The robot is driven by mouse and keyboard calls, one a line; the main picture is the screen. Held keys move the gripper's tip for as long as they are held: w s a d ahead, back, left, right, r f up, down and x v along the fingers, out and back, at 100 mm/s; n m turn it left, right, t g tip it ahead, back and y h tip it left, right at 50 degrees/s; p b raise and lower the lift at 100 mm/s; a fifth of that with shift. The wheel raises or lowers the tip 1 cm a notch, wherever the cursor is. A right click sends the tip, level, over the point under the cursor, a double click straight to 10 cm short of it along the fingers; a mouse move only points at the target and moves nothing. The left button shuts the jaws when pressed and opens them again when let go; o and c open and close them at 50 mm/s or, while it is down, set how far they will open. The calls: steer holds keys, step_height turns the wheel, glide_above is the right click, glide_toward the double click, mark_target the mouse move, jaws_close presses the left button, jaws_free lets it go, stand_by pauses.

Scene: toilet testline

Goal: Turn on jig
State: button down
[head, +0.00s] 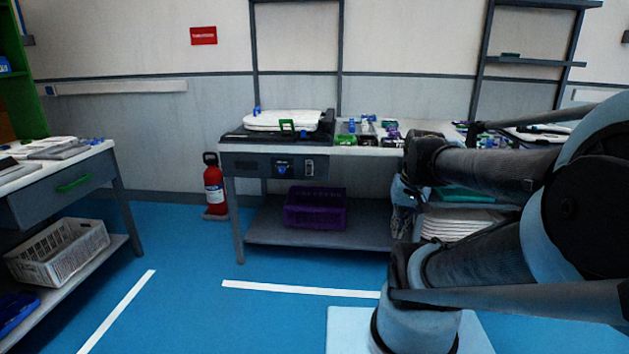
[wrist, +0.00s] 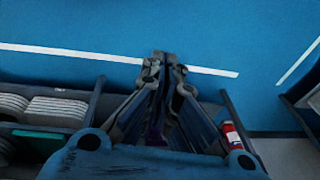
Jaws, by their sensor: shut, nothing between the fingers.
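The switch positions are too small to tell. My gripper (wrist: 165,58) is shut and empty, with its fingertips together over blue floor in the wrist view. In the head view my arm is right of the jig, apart from it.
A purple crate (head: 316,208) sits on the bench's lower shelf, and a red fire extinguisher (head: 214,187) stands to its left. White lids (head: 462,225) are stacked at the right. A side table with a white basket (head: 60,250) is at left. Blue floor before the bench is clear.

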steer(key=w+a+r+m+y, duration=0.2)
steer(key=w+a+r, duration=0.15)
steer(key=w, duration=0.85)
steer(key=w+a+r+m+y, duration=0.25)
steer(key=w+a, duration=0.25)
steer(key=w, duration=0.7)
steer(key=w+a+r+m+y, duration=0.2)
steer(key=w+a, duration=0.2)
steer(key=w, duration=0.8)
steer(key=w+a+f+m+y, duration=0.2)
steer(key=w+f, duration=0.1)
steer(key=w, duration=0.5)
steer(key=w+a+f+m+y, duration=0.1)
steer(key=w+f, duration=0.2)
steer(key=w, duration=0.4)
steer(key=m+y, duration=0.4)
glide_toward(315, 177)
steer(key=s+r, duration=0.1)
steer(key=s, duration=0.2)
steer(key=shift+r+t, duration=0.2)
steer(key=shift+t, duration=0.1)
steer(key=shift+a, duration=0.1)
steer(key=x, duration=1)
